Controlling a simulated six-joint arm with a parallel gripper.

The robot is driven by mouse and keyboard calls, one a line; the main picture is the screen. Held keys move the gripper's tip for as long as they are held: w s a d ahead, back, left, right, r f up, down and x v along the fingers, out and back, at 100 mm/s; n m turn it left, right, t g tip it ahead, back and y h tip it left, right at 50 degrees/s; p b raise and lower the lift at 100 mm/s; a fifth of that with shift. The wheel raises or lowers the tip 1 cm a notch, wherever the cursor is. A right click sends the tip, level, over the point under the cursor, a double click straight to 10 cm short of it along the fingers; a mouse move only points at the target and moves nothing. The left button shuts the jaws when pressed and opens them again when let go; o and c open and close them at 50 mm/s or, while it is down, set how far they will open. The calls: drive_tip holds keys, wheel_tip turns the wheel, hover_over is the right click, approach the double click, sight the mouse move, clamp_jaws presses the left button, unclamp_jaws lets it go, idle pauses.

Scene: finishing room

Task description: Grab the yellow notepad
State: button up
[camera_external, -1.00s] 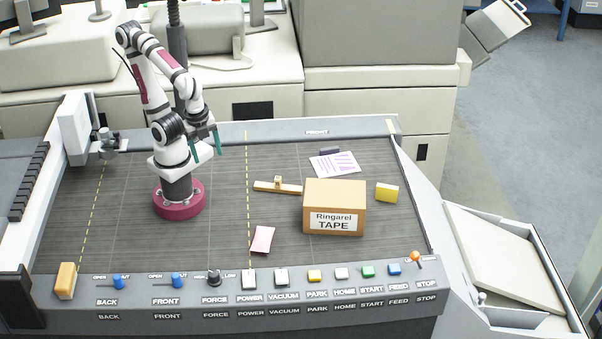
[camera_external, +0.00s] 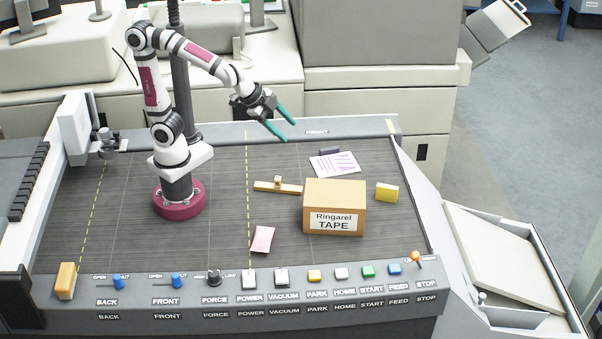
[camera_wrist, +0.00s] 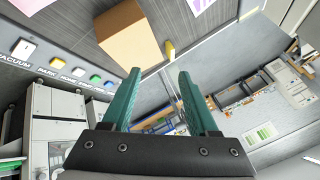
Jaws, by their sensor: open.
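The yellow notepad (camera_external: 386,192) is a small yellow block on the grey worktop, just right of the cardboard tape box. In the wrist view the yellow notepad (camera_wrist: 169,49) shows small beside the box, ahead of and between the lines of my fingers. My gripper (camera_external: 290,130) has two green fingers, spread apart with nothing between them. It is raised above the back of the worktop, up and to the left of the notepad. In the wrist view my gripper (camera_wrist: 158,76) is also open and empty.
The cardboard box (camera_external: 334,215) labelled Ringarel TAPE stands left of the notepad. A printed paper (camera_external: 335,164), a dark block (camera_external: 329,151), a wooden piece (camera_external: 277,187) and a pink pad (camera_external: 262,240) lie nearby. Knobs and buttons line the front edge.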

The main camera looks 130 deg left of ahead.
sight(380, 198)
drive_tip(key=w+a+f+n+t, duration=0.1)
drive_tip(key=w+a+n+t, duration=0.2)
drive_tip(key=a, duration=0.6)
drive_tip(key=w+a+f+t, duration=0.1)
drive_tip(key=w+a+t, duration=0.25)
drive_tip(key=a, duration=0.65)
drive_tip(key=shift+t+h, duration=0.4)
drive_tip(key=shift+t, duration=0.35)
wheel_tip(380, 198, down, 19)
drive_tip(key=shift+s+d+f, duration=0.1)
drive_tip(key=shift+d+f, duration=0.05)
drive_tip(key=x, duration=1.5)
drive_tip(key=shift+f, duration=0.2)
clamp_jaws()
